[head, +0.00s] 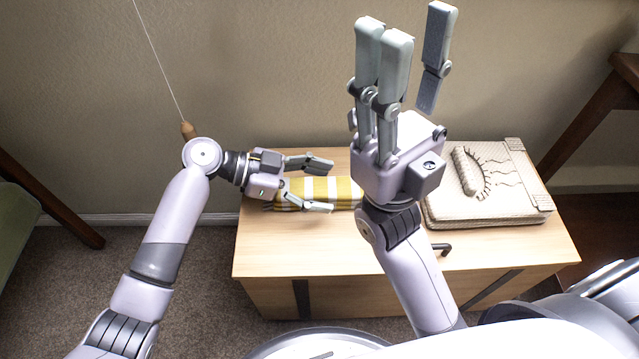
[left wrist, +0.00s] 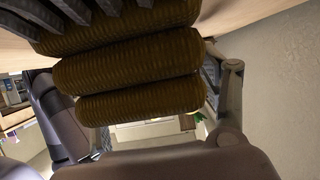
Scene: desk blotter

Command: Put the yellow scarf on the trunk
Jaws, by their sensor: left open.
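The yellow scarf (head: 345,193), folded and striped with white, lies on top of the light wooden trunk (head: 310,247), near its back left. My left gripper (head: 326,187) is open at the scarf's left end, with one finger on the far side and one on the near side. In the left wrist view the scarf (left wrist: 130,72) fills the middle as thick ribbed rolls, close to the wood surface; I cannot tell whether the fingers touch it. My right gripper (head: 408,32) is raised above the trunk, fingers upward and spread, empty. My right arm hides the scarf's right end.
A beige cushion-like case (head: 485,200) with wavy relief lies on the trunk's right side. A black bent handle (head: 440,249) shows near the middle. The trunk's front left top is clear. A wall stands behind; dark wooden legs (head: 50,200) flank both sides.

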